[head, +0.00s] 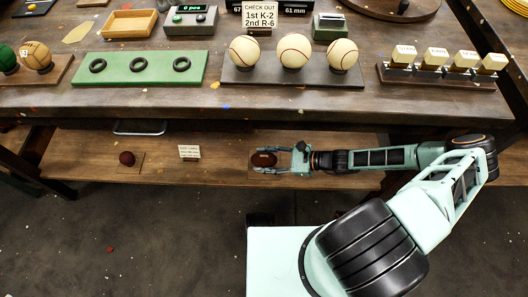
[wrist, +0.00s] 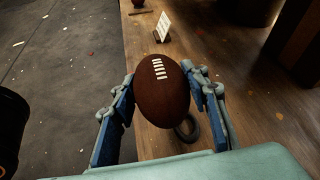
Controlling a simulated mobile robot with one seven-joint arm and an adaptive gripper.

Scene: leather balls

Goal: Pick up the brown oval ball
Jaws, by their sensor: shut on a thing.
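The brown oval ball (wrist: 163,100) is a dark brown football with white laces, seen large in the wrist view. In the head view the ball (head: 263,159) is at the lower wooden shelf. My gripper (head: 275,160) reaches it from the right, and its fingers are on both sides of the ball. In the wrist view my gripper (wrist: 165,92) is shut on the ball. A dark ring (wrist: 187,129) shows on the shelf, partly hidden by the ball. I cannot tell how far the ball is above the shelf.
A small dark red ball (head: 126,158) and a white card (head: 189,152) stand on the lower shelf (head: 85,150) to the left. The upper table (head: 225,103) overhangs, with three white balls, a green ring board (head: 140,68) and wooden blocks.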

